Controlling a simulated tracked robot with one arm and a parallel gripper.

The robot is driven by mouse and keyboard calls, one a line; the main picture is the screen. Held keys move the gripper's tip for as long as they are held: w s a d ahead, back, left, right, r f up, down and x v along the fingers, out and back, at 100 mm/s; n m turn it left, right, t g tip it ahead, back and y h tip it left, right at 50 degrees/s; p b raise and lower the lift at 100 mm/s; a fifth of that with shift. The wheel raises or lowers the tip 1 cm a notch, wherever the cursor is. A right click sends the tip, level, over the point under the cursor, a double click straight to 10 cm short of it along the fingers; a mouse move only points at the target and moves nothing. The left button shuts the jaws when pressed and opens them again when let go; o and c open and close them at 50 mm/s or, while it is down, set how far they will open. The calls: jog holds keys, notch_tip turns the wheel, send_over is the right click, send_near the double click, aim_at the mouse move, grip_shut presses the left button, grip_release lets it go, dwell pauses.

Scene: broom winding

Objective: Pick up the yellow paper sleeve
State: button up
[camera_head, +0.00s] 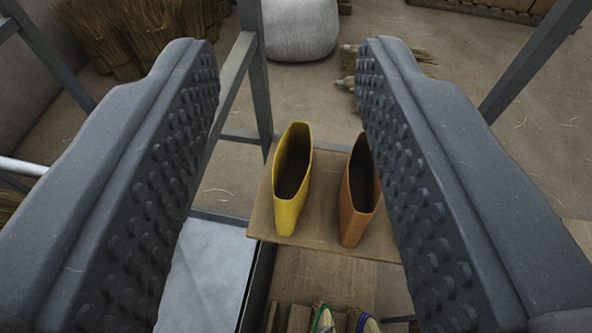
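The yellow paper sleeve (289,205) stands upright and open at the top on a small wooden shelf (318,238). My gripper (288,62) is open, its two studded fingers wide apart at the left and right of the picture. The yellow sleeve shows in the gap between the fingers, lower in the picture than the fingertips, and nothing is held. An orange-brown sleeve (352,222) stands just right of the yellow one; the right finger hides part of its right side.
Grey metal frame posts (256,85) rise behind the shelf. A pale sheet-like surface (210,265) lies lower left. Several wooden pieces with coloured bands (323,320) sit at the bottom. Straw bundles (115,40) and a white rounded object (299,28) stand behind on the floor.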

jog(key=o, duration=0.5)
jog(key=shift+w, duration=0.15)
jog(key=shift+o, duration=0.9)
jog(key=w+a+f+m+g+h+p, duration=0.1)
jog(key=w+f+g+p, duration=0.3)
jog(key=w+f, duration=0.5)
notch_tip(320, 180, down, 3)
jog(key=shift+w+a+r+g+p, duration=0.2)
jog(key=shift+w+g+p, duration=0.15)
jog(key=shift+p, duration=0.5)
jog(key=m+g+p, duration=0.1)
jog(key=g+p, duration=0.5)
send_over(286, 195)
jog(key=s, duration=0.3)
notch_tip(286, 195, down, 20)
jog(key=x, duration=0.2)
jog(key=p+x, duration=0.1)
jog(key=x, duration=0.4)
jog(key=shift+a+f, duration=0.15)
jog(key=shift+a, duration=0.2)
jog(key=shift+p+x, duration=1.15)
jog(key=shift+x, duration=1.45)
